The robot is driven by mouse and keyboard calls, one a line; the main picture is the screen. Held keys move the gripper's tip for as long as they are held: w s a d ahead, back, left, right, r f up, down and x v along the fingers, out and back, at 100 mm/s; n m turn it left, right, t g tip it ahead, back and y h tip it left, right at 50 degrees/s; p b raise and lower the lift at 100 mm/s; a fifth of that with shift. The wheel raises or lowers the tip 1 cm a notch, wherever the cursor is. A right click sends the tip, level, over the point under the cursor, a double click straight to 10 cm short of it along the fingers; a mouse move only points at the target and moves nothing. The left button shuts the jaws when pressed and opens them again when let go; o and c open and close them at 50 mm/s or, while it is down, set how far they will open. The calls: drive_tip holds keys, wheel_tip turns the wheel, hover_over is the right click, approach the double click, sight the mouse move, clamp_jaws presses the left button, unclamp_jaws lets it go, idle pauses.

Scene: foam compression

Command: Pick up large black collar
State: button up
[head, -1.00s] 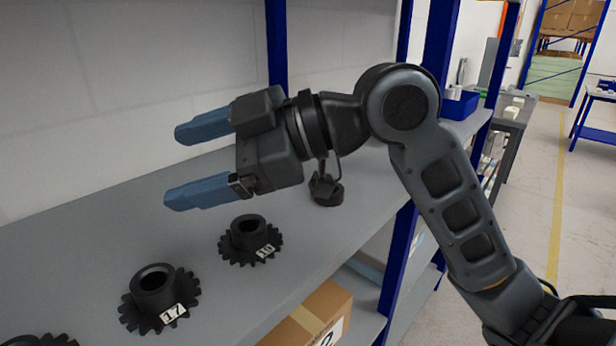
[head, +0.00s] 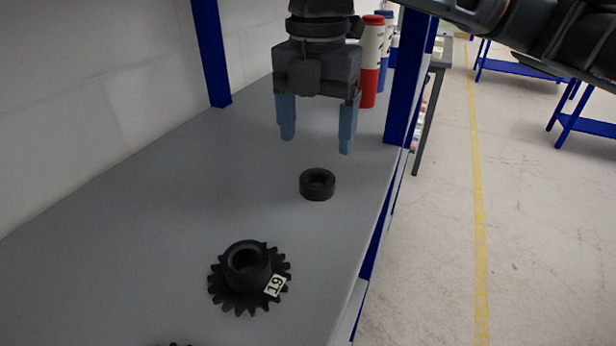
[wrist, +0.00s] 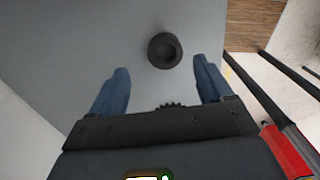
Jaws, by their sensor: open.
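The large black collar (head: 317,184) is a short, thick black ring lying flat on the grey shelf (head: 150,220). My gripper (head: 317,145) points down with its blue fingers apart and nothing between them. In the head view it hangs above the shelf, a little behind the collar. In the wrist view the collar (wrist: 165,50) lies beyond the fingertips, roughly centred between the fingers (wrist: 160,78). The gripper does not touch it.
A black gear (head: 249,276) with a tag reading 19 sits nearer on the shelf. Red, white and blue cylinders (head: 371,60) stand behind my gripper. A blue upright (head: 403,85) rises at the shelf's right edge. Shelf left of the collar is clear.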

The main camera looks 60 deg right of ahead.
sight(317, 171)
drive_tip(key=shift+s+a+f+p, duration=0.1)
drive_tip(key=shift+s+f+p, duration=0.05)
drive_tip(key=shift+f, duration=1)
drive_tip(key=shift+s+a+f+p, duration=0.1)
drive_tip(key=shift+f+p, duration=0.1)
drive_tip(key=shift+f, duration=0.9)
drive_tip(key=shift+s+a+f+p, duration=0.1)
drive_tip(key=shift+s+f+p, duration=0.05)
drive_tip(key=shift+f, duration=1)
drive_tip(key=c, duration=1.1)
drive_tip(key=shift+r, duration=0.1)
drive_tip(key=shift+c, duration=0.2)
